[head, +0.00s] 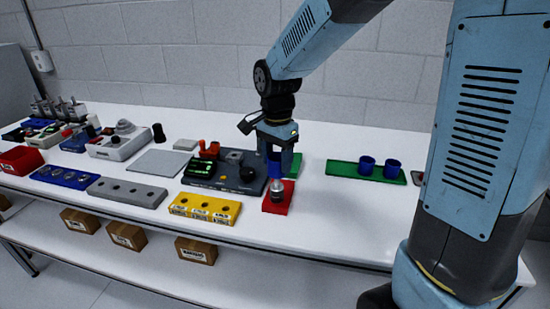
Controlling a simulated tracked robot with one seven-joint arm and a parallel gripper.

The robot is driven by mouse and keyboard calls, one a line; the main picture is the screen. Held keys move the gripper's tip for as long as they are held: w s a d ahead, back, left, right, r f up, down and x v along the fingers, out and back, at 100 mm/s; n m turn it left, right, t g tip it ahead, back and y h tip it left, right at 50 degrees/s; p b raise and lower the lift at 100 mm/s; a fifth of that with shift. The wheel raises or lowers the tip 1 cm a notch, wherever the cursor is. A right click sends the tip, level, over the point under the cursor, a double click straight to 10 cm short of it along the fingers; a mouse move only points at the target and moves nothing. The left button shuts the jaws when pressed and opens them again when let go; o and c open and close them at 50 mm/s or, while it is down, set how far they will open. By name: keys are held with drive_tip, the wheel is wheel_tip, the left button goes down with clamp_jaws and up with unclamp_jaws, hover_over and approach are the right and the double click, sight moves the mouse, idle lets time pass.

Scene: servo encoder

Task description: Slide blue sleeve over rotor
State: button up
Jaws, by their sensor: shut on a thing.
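My gripper (276,150) points down over the front middle of the table and is shut on a blue sleeve (274,167). The sleeve is upright and partly hidden by the fingers. Just below it in the picture is a grey metal rotor (277,188), standing on a red block (270,207). The sleeve's lower end is close to the rotor's top; I cannot tell if they touch. Two more blue sleeves, a left one (367,164) and a right one (392,168), stand on a green tray (340,168) to the right.
A dark panel with a green display (205,167) sits left of the red block. A yellow block with holes (206,208) lies at the front edge, and a grey holed block (127,192) is farther left. Clear white table lies right of the red block, before the green tray.

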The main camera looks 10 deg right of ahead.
sight(277, 180)
drive_tip(key=shift+f, duration=1.1)
drive_tip(key=shift+f, duration=0.35)
drive_tip(key=shift+f, duration=1.3)
drive_tip(key=o, duration=1.1)
drive_tip(key=shift+o, duration=0.4)
drive_tip(key=shift+o, duration=1)
drive_tip(key=shift+r, duration=0.1)
